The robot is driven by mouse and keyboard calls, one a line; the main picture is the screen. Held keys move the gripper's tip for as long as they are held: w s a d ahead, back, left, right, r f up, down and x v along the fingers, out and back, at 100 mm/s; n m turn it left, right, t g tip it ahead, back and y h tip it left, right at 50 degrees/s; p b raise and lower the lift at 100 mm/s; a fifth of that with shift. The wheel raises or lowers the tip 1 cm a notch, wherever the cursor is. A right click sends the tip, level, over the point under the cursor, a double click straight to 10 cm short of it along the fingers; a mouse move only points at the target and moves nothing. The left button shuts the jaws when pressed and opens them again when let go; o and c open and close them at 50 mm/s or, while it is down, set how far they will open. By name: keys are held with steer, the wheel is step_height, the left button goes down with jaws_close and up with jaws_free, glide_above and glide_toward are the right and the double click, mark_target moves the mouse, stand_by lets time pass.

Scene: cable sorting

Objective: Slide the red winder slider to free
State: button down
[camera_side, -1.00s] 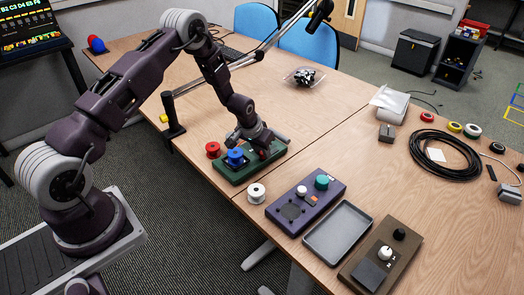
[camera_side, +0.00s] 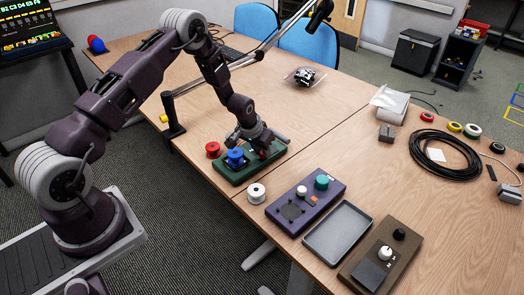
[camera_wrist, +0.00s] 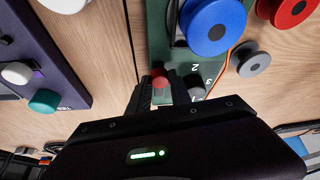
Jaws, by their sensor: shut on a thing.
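The winder is a dark green board (camera_side: 228,177) near the table's front edge, with a blue spool (camera_side: 235,157) standing on it. In the wrist view the board (camera_wrist: 206,68) carries white numerals and the blue spool (camera_wrist: 213,24). The red slider knob (camera_wrist: 161,82) is between my fingertips. My gripper (camera_wrist: 163,92) is shut on it, low over the board. In the side view my gripper (camera_side: 262,152) covers most of the knob. A dark knob (camera_wrist: 196,87) sits just right of my fingers. Any "free" marking is hidden or unreadable.
A red spool (camera_side: 213,149) stands left of the board and a white spool (camera_side: 256,193) in front of it. A purple panel (camera_side: 306,208), a grey tray (camera_side: 338,233) and a brown panel (camera_side: 381,255) lie to the right. The table behind the board is mostly clear.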

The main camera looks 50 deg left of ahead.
mark_target(276, 150)
steer(key=shift+w+r, duration=0.15)
steer(key=shift+w, duration=2.65)
steer(key=c, duration=1.2)
jaws_free()
steer(key=shift+o, duration=0.2)
steer(key=v, duration=0.7)
steer(key=shift+s, duration=0.1)
